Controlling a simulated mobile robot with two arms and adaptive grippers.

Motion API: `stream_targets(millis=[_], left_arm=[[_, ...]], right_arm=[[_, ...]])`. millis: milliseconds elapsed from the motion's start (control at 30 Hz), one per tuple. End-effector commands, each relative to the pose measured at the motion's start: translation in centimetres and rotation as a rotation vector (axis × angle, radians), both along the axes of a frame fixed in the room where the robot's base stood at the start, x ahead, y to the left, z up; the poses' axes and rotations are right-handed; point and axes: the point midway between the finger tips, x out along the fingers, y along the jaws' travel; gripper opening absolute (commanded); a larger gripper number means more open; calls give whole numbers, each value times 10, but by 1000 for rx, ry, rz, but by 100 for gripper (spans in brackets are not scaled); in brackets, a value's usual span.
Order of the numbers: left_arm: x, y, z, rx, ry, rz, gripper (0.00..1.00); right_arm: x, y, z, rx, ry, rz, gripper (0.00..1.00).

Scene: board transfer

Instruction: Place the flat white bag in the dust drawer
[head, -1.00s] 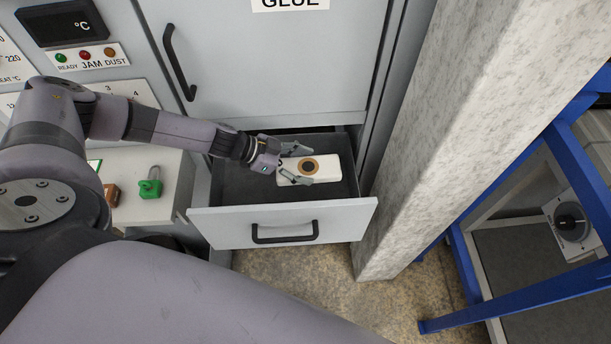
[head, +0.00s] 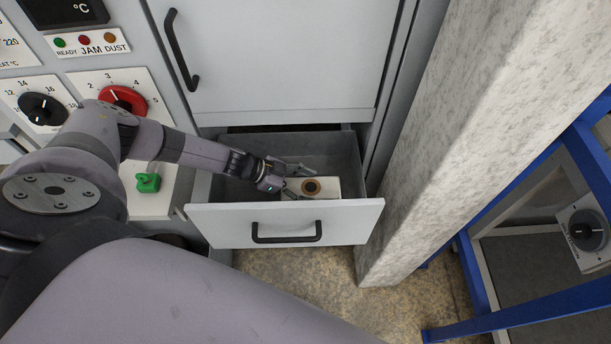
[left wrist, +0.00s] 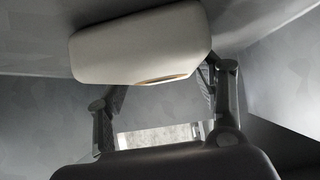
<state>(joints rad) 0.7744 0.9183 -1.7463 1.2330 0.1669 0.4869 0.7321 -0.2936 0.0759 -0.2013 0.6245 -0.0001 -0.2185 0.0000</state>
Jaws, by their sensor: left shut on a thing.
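The flat white bag (head: 328,186), with a brown ring around a dark hole on its face, is in the open dust drawer (head: 285,224). My left gripper (head: 296,180) reaches into the drawer from the left and is shut on the bag's left part. In the left wrist view the bag (left wrist: 140,45) sits between the fingers, close to the grey drawer surfaces. The drawer's front wall hides the bag's lower edge in the head view, and I cannot tell whether the bag touches the floor. My right gripper is not in view.
A grey cabinet door (head: 285,60) with a black handle is above the drawer. A concrete pillar (head: 430,140) stands close on the right, with a blue frame (head: 590,150) beyond it. A green padlock (head: 148,182) lies left of the drawer. A red knob (head: 122,100) is behind my arm.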

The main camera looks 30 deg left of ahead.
Motion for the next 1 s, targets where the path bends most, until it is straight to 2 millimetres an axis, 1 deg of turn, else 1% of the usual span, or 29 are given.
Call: stream_targets(millis=[167,200,467,500,767,833,900,1000], left_arm=[[0,0,-3,0,0,0,34],[0,0,-3,0,-1,-1,63],[0,0,-2,0,0,0,80],[0,0,-2,0,0,0,82],[0,0,-2,0,0,0,82],[0,0,2,1,-1,0,82],[-3,6,5,1,0,1,82],[-9,18,14,3,0,2,82]], right_arm=[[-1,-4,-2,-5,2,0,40],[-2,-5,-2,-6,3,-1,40],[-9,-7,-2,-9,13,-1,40],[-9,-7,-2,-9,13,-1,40],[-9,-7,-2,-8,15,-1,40],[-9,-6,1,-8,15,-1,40],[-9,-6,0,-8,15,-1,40],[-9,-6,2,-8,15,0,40]])
